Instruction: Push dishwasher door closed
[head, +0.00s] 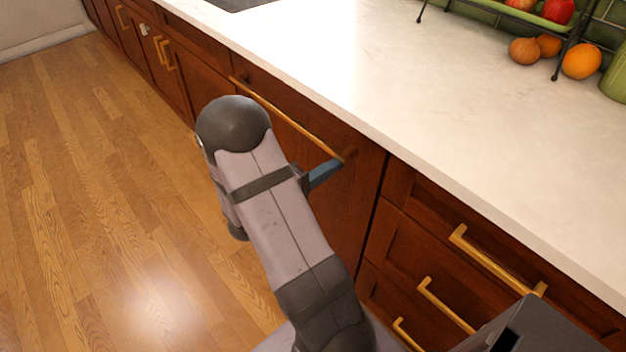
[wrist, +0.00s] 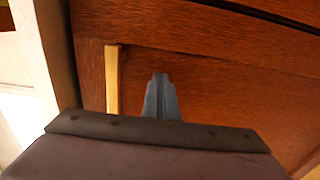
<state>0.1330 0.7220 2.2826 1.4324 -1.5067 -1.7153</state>
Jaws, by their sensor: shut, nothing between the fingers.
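The dishwasher door (head: 345,200) is a dark reddish wood panel under the counter, with a long gold handle (head: 290,118) along its top. It stands upright and looks about level with the cabinet fronts; I cannot tell whether a small gap is left. My gripper (head: 338,164) is at the right end of the handle, its blue-grey fingers shut and empty. My arm hides part of the door. In the wrist view, the shut fingertips (wrist: 160,76) point at the wood panel (wrist: 215,85), beside the gold handle (wrist: 113,80). Contact with the panel cannot be made out.
Drawers with gold handles (head: 490,262) stand right of the door, and more cabinets (head: 190,65) run to the left. The white counter (head: 400,110) lies above, with fruit (head: 581,61) at the back right. The wooden floor (head: 100,200) at left is clear.

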